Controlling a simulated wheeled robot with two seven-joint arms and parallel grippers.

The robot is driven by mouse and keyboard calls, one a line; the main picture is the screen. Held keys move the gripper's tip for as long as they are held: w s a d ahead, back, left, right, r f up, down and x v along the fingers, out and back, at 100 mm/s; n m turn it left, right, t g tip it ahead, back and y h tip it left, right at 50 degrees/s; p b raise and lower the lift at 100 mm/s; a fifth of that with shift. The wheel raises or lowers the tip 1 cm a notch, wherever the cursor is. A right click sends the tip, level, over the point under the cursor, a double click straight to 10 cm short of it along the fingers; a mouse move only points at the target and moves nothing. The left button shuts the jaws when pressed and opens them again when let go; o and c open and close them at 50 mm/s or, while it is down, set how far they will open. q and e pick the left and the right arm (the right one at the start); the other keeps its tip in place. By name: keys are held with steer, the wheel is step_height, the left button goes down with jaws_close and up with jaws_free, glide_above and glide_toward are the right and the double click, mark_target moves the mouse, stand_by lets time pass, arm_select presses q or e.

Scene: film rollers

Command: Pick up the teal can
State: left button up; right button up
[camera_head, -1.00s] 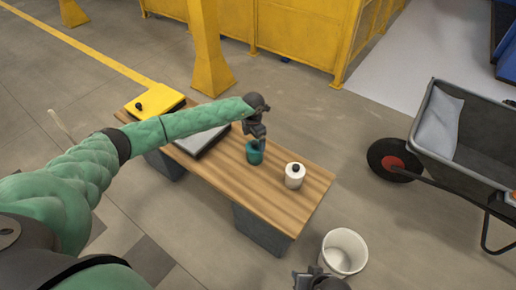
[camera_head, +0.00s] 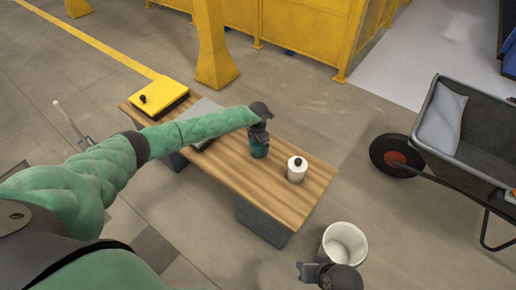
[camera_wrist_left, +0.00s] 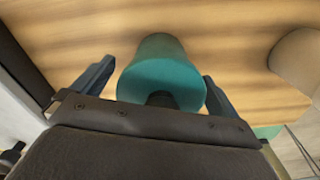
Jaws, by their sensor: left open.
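The teal can (camera_head: 260,151) stands on the wooden table (camera_head: 270,190). My left gripper (camera_head: 260,134) is right above it, pointing down. In the left wrist view the teal can (camera_wrist_left: 160,75) lies between the two open fingers of my left gripper (camera_wrist_left: 155,85), with gaps visible at its sides. A dark knob on the can's top shows close to the gripper body. My right gripper (camera_head: 310,272) is at the bottom of the head view, away from the table; its fingers are too small to judge.
A white can (camera_head: 296,170) with a dark knob stands right of the teal can. A yellow case (camera_head: 158,97) and a grey flat case (camera_head: 205,112) lie on the table's left part. A white bucket (camera_head: 343,245) and a wheelbarrow (camera_head: 465,130) stand on the floor to the right.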

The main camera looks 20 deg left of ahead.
arm_select(q)
steer(key=shift+c, duration=0.2)
steer(key=c, duration=1.4)
steer(key=shift+c, duration=1.3)
steer(key=shift+r, duration=0.15)
